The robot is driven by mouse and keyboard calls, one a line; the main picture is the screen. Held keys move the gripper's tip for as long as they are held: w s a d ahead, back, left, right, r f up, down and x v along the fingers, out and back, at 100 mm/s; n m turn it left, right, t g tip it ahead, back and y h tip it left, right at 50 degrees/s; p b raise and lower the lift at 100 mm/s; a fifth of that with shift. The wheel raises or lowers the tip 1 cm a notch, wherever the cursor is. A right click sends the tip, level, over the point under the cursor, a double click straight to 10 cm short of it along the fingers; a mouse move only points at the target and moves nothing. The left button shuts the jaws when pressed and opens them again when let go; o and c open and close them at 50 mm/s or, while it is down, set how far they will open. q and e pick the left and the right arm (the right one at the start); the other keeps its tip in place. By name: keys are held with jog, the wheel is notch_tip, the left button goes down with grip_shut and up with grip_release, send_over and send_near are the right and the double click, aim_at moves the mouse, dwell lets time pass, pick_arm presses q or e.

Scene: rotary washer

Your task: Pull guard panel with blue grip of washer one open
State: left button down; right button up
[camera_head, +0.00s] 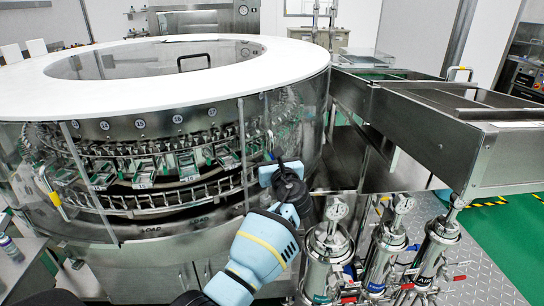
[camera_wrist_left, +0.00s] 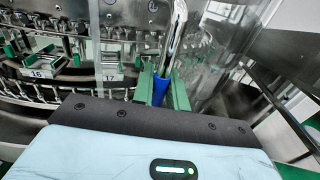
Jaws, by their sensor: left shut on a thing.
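The rotary washer (camera_head: 160,85) is a large round machine with a white top ring and clear curved guard panels. A clear guard panel (camera_head: 312,120) curves around its right front side; it also shows in the left wrist view (camera_wrist_left: 225,50). My left gripper (camera_wrist_left: 163,90) has green fingers shut on the blue grip (camera_wrist_left: 161,88) at the lower end of an upright shiny metal handle (camera_wrist_left: 174,38). In the head view my left gripper (camera_head: 280,170) is against the washer's front right, and its own body hides the blue grip there.
A steel conveyor chute (camera_head: 425,115) runs off the washer's right side. Several steel cylinders with gauges (camera_head: 385,245) stand close to the right of my left arm. Another handle (camera_head: 48,188) is on the left guard panel. Green floor (camera_head: 500,225) shows at the right.

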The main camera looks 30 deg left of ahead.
pick_arm(q)
jog(key=c, duration=1.5)
grip_release()
pick_arm(e)
jog(key=shift+s, duration=0.15)
pick_arm(q)
jog(key=shift+o, duration=0.2)
jog(key=v, duration=0.8)
jog(key=shift+p, duration=0.45)
pick_arm(e)
jog(key=shift+w+r, duration=0.5)
jog(key=shift+r, duration=0.05)
pick_arm(q)
jog(key=shift+w, duration=0.1)
